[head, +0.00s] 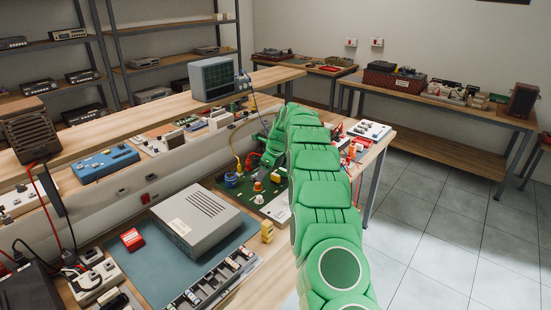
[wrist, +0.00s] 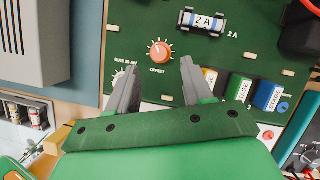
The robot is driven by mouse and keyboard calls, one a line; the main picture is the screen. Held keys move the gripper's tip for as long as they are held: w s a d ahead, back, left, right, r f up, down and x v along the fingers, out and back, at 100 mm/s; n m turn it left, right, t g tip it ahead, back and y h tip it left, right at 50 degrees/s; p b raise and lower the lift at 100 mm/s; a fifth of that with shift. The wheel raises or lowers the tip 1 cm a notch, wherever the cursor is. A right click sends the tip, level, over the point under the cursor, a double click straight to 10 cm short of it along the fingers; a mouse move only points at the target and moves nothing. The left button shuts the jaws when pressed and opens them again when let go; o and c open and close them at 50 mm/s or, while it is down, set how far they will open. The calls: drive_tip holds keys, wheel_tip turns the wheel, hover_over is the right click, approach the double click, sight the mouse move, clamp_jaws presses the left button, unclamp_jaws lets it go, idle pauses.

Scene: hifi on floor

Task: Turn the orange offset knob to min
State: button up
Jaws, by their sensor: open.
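My green arm reaches over the right side of the panel.
In the wrist view a fuse marked "2A" (wrist: 201,22) sits above right of the knob. Yellow, green and blue "STAGE" blocks (wrist: 240,88) stand right of the fingers. A grey metal box (head: 195,218) stands left of the panel.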

drive_tip(key=s+d+r+n+g, duration=0.2)
drive_tip(key=s+r+n, duration=0.8)
drive_tip(key=s+r, duration=0.7)
drive_tip(key=shift+s+d+r+h, duration=0.2)
drive_tip(key=shift+s+d+h, duration=0.15)
drive_tip(key=shift+s, duration=0.55)
drive_tip(key=n+t+h, duration=0.4)
drive_tip(key=n+t, duration=0.1)
drive_tip(key=n, duration=0.8)
approach(258, 183)
drive_tip(key=f, duration=0.1)
drive_tip(key=shift+y, duration=0.25)
drive_tip(key=shift+x, duration=4.05)
drive_tip(key=shift+w+d+r, duration=0.1)
drive_tip(key=shift+w+d, duration=0.05)
drive_tip(key=shift+d, duration=0.05)
